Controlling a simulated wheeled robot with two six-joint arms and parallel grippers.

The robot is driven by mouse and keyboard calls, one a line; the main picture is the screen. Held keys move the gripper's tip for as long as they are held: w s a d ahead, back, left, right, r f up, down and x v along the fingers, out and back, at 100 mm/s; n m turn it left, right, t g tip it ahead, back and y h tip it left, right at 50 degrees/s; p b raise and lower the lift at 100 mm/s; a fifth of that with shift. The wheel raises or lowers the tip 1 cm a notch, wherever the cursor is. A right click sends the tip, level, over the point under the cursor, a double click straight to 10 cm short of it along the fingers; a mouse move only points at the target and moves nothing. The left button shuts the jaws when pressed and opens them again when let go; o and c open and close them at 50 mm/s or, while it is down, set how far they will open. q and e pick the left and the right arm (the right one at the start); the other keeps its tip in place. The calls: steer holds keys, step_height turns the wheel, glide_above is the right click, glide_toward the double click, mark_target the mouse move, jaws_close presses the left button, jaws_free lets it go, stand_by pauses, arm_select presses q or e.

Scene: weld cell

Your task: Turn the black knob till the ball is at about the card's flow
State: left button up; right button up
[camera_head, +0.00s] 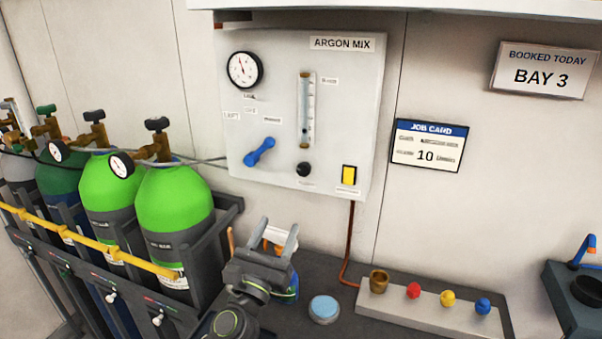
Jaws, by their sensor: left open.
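The black knob (304,169) is on the lower part of the white ARGON MIX panel (235,120). Above it is the upright flow tube (305,108) with a scale beside it. My right gripper is out of view.
A round gauge (242,69), a blue lever (259,152) and a yellow switch (349,175) are also on the panel. Green-topped cylinders (175,198) stand left in a rack. A blue-topped round tin (324,308) and a block with coloured knobs (430,310) are on the bench.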

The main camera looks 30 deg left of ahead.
mark_target(302, 173)
arm_select(q)
steer(key=p+x, duration=0.3)
steer(key=x, duration=0.8)
steer(key=shift+w+a, duration=0.15)
steer(key=shift+w, duration=0.1)
steer(key=x, duration=0.3)
steer(key=shift+w+f, duration=0.1)
steer(key=shift+w, duration=0.05)
steer(key=shift+w+a, duration=0.1)
steer(key=shift+w, duration=0.1)
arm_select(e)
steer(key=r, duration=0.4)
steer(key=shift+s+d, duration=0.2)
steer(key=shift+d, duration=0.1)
arm_select(q)
steer(key=shift+c, duration=0.3)
steer(key=c, duration=0.9)
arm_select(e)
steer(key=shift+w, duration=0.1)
arm_select(q)
steer(key=shift+n+y, duration=0.4)
steer(key=shift+n, duration=0.2)
